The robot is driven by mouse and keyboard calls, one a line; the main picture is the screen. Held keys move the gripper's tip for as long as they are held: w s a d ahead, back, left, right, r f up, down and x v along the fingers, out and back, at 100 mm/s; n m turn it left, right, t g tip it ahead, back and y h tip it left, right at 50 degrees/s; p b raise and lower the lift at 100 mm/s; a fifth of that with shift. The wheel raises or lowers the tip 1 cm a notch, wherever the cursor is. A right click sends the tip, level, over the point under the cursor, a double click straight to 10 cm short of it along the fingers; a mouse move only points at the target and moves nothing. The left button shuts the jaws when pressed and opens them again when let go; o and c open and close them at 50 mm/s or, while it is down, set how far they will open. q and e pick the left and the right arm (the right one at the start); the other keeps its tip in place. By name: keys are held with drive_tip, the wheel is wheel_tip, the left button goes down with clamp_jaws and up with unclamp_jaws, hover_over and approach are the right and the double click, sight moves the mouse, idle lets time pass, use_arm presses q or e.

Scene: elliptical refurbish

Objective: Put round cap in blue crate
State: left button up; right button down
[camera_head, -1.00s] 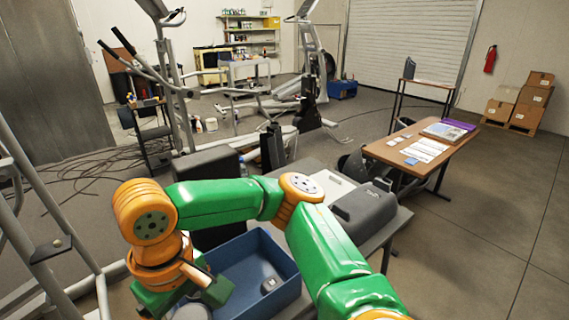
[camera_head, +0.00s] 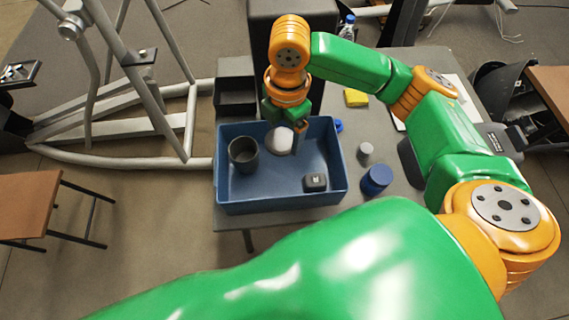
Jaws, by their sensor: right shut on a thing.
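The blue crate (camera_head: 282,201) stands on the grey table near the middle of the view. My right gripper (camera_head: 285,125) points down over the crate's back part. It is shut on a pale, round piece that looks like the round cap (camera_head: 279,141). The fingers partly hide the cap, and I cannot tell whether it touches the crate floor. Inside the crate, a dark cup-like cylinder (camera_head: 243,154) stands at the left and a small dark block (camera_head: 315,182) lies at the front right. My left gripper is not in view.
Right of the crate are a blue round container (camera_head: 376,179), a small grey cylinder (camera_head: 365,153) and a yellow block (camera_head: 355,97). A dark open bin (camera_head: 236,97) sits behind the crate at left. My right arm covers the front and right.

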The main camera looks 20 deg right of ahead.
wheel_tip(320, 180, down, 6)
drive_tip(key=n+b, duration=0.1)
drive_tip(key=n, duration=0.6)
drive_tip(key=n+b, duration=0.4)
drive_tip(key=n, duration=0.7)
hover_over(281, 187)
wheel_tip(281, 187, down, 18)
drive_tip(key=shift+f, duration=0.1)
drive_tip(key=shift+f, duration=0.1)
unclamp_jaws()
drive_tip(key=shift+r+p, duration=0.3)
drive_tip(key=shift+p, duration=0.1)
wheel_tip(281, 187, up, 12)
drive_tip(key=shift+f+p, duration=0.15)
drive_tip(key=shift+p, duration=0.3)
